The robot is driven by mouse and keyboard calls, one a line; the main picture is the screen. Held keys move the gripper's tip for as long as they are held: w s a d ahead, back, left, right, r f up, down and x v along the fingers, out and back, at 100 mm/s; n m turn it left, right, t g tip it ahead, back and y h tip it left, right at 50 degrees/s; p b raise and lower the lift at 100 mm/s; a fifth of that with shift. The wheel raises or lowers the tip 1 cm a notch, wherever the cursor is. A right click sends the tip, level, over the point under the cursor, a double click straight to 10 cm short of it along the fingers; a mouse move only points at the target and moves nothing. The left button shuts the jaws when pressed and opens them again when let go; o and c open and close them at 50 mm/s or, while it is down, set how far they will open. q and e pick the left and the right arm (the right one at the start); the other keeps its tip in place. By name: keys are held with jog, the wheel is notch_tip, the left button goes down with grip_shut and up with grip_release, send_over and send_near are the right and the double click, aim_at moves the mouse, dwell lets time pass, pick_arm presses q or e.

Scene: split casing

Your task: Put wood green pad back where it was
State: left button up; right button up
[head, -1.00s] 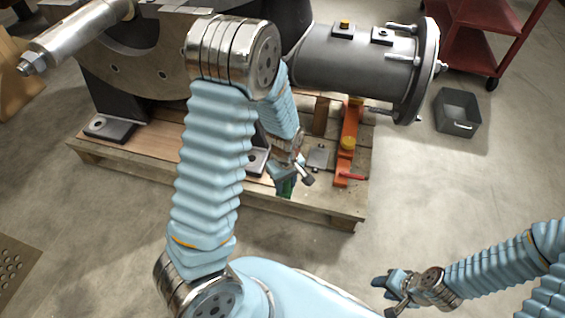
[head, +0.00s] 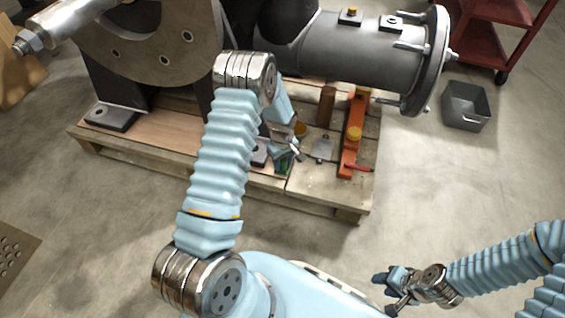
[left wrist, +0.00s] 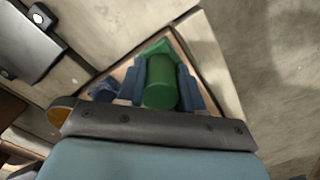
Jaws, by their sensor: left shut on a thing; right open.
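The green pad (left wrist: 160,88) shows in the left wrist view as a green, rounded block between my blue left fingers. My left gripper (left wrist: 160,82) is shut on it. In the head view, my left gripper (head: 284,158) is over the front part of the wooden pallet (head: 325,188), with a bit of green (head: 283,169) showing at its tips. I cannot tell whether the pad touches the boards. My right gripper (head: 387,287) is open and empty, low at the right, well away from the pallet.
A red-handled item (head: 358,168) lies there. A large grey cylinder (head: 360,55) overhangs behind. A grey bin (head: 466,106) is on the floor.

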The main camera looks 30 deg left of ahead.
pick_arm(q)
jog(key=shift+f, duration=0.2)
jog(key=o, duration=1)
jog(key=shift+r, duration=0.1)
